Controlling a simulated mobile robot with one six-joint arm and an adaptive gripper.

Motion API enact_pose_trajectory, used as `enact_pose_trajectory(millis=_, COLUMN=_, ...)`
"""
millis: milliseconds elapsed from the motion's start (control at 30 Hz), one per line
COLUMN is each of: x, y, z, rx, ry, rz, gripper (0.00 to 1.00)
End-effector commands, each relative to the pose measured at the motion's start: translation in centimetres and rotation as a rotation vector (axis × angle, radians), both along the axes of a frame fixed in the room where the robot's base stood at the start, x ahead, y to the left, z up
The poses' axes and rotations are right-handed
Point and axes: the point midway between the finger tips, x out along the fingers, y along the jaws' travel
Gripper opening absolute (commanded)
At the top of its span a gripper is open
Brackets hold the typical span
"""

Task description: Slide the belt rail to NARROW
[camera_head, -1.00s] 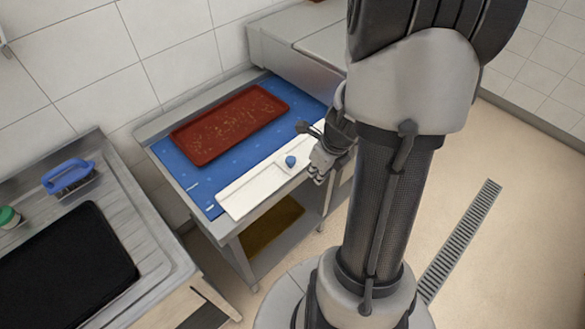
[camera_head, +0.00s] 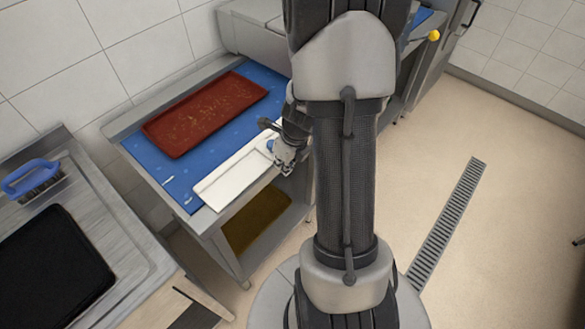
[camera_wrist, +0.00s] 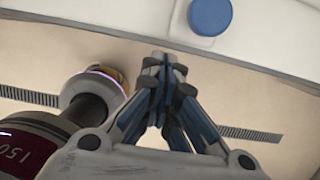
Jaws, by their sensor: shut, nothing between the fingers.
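The belt rail (camera_head: 226,181) is a long white strip along the front edge of a blue belt (camera_head: 181,173). A round blue knob (camera_head: 270,145) stands on it, partly hidden by my gripper. My gripper (camera_head: 284,168) is at the table's front edge, just right of the knob and close to it. In the wrist view the blue knob (camera_wrist: 210,15) and the white rail surface (camera_wrist: 255,37) are at the top, beyond my gripper's tips (camera_wrist: 164,66). The fingers are shut and empty, apart from the knob. No NARROW mark is readable.
A red-brown tray (camera_head: 205,112) lies on the belt behind the rail. A steel counter with a black tray (camera_head: 50,270) and a blue brush (camera_head: 33,179) stands at left. My arm hides the belt's right side. The floor at right is clear around a drain grate (camera_head: 447,225).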

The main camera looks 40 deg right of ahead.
Motion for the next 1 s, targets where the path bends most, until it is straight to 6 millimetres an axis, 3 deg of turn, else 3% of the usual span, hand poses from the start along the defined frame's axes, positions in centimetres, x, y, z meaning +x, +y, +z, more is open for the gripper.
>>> enact_pose_trajectory(millis=567, x=1.3, y=0.1, z=0.2, rx=0.001, ry=0.001, rz=0.000, gripper=0.00)
enact_pose_trajectory(millis=1000, x=7.8, y=0.6, z=0.7, rx=0.001, ry=0.001, rz=0.001, gripper=0.00)
